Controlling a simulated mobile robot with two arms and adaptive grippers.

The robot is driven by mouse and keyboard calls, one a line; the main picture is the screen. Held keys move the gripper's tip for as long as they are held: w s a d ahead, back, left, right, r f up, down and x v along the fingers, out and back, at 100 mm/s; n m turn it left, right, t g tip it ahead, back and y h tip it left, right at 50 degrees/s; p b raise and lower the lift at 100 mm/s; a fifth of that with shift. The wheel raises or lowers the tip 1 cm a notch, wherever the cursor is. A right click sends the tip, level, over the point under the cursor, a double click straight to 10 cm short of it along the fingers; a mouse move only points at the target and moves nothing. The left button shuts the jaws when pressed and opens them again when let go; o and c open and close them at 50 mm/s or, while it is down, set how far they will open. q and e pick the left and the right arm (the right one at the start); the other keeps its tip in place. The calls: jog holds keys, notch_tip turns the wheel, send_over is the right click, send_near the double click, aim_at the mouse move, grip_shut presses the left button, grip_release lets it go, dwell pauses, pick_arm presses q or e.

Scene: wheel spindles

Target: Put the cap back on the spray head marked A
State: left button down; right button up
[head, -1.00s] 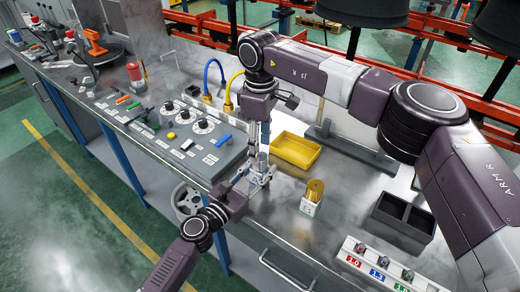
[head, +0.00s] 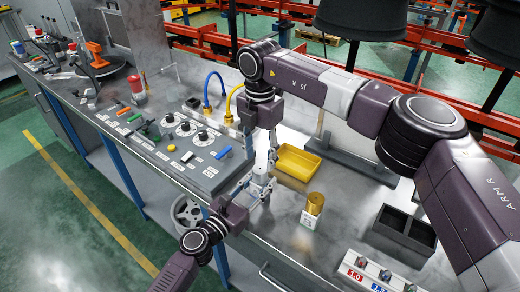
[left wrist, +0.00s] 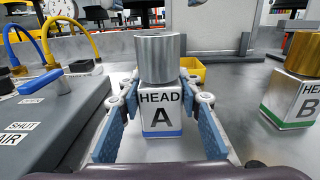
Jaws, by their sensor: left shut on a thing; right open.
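The spray head marked A (left wrist: 162,112) is a white block with a blue stripe, upright, also seen in the head view (head: 260,188). A silver cylindrical cap (left wrist: 158,56) sits upright on its top, with no clear gap visible. My left gripper (head: 252,186) is shut on head A, its blue-padded fingers on both sides in the left wrist view (left wrist: 162,118). My right gripper (head: 261,148) is open above and around the cap, its fingers apart and holding nothing. The cap's underside is hidden.
Head B (left wrist: 293,102), with a green stripe and gold cap (left wrist: 303,52), stands to the right. A yellow tray (head: 299,163) is behind. The grey control panel (head: 190,150) lies left. Black bins (head: 405,232) and a labelled block (head: 375,270) are at the right.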

aim_at(260, 169)
jog(key=n, duration=0.4)
jog(key=shift+r, duration=0.15)
jog(key=n, duration=0.3)
jog(key=shift+r+n, duration=0.15)
jog(key=shift+n, duration=0.25)
jog(key=n, duration=0.5)
jog(key=shift+r+n, duration=0.15)
jog(key=shift+n, duration=0.15)
jog(key=n, duration=0.3)
jog(key=shift+r+n, duration=0.15)
jog(key=shift+n, duration=0.25)
jog(key=n, duration=0.3)
jog(key=shift+r, duration=0.1)
jog(key=n, duration=0.7)
jog(key=shift+r, duration=0.25)
jog(key=shift+f, duration=4.05)
